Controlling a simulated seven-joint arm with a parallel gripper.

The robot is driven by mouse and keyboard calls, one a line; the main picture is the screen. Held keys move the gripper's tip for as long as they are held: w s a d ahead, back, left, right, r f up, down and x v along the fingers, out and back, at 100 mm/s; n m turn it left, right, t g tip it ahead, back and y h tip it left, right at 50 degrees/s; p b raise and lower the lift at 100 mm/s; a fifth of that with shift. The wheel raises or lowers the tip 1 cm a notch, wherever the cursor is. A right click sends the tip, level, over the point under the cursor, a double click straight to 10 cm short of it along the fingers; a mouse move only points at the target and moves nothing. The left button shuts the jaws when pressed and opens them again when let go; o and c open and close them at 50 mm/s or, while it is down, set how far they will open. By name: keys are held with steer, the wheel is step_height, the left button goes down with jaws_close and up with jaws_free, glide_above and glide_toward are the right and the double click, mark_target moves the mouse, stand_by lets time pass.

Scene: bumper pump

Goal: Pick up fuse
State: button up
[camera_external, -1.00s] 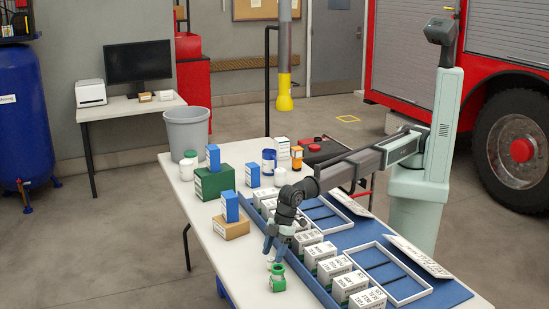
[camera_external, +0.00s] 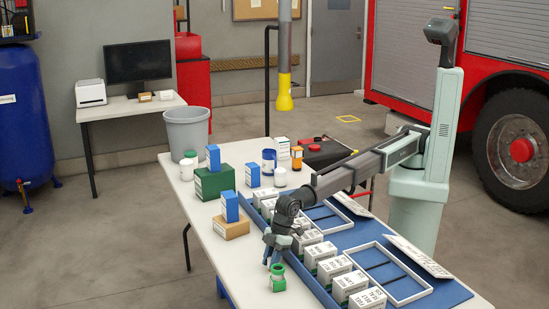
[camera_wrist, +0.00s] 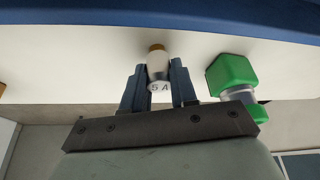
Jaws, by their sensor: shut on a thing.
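The fuse (camera_wrist: 158,68) shows in the wrist view as a small pale cylinder with a gold-coloured end cap and "5 A" printed on it. It sits between the two blue-grey fingers of my gripper (camera_wrist: 159,85), which is shut on it. In the external view my gripper (camera_external: 273,256) points down over the near left side of the table, just outside the blue tray. I cannot make out the fuse in that view.
A green fitting with a metallic band (camera_wrist: 232,80) is close beside my gripper; it also shows in the external view (camera_external: 278,278). The blue tray (camera_external: 440,298) holds several white boxes (camera_external: 334,268) and white frames. Boxes and bottles stand farther back on the white table (camera_external: 180,190).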

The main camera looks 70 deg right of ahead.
jaws_close()
